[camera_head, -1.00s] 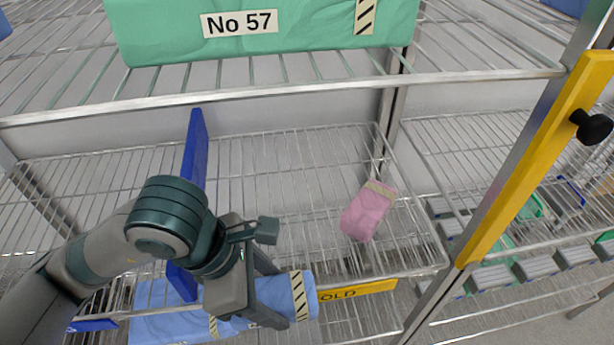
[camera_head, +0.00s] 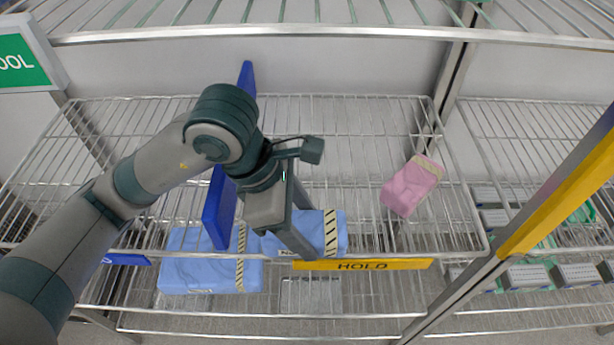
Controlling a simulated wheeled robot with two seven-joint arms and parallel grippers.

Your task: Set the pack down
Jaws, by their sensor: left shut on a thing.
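A light blue pack (camera_head: 331,231) with a black-and-cream striped band is in my left gripper (camera_head: 292,238). The gripper is shut on it, and its fingers hide part of the pack. The pack is at the front of the middle wire shelf (camera_head: 360,160), right of an upright blue divider (camera_head: 219,208) and just behind the yellow HOLD label (camera_head: 362,264). I cannot tell whether it touches the wires. My right gripper is not in view.
A pink pack (camera_head: 412,186) lies on the shelf's right side. Another blue pack (camera_head: 200,274) is at lower left, seemingly on the level below. A yellow-faced post (camera_head: 560,195) stands at right. The wires between divider and pink pack look clear behind the held pack.

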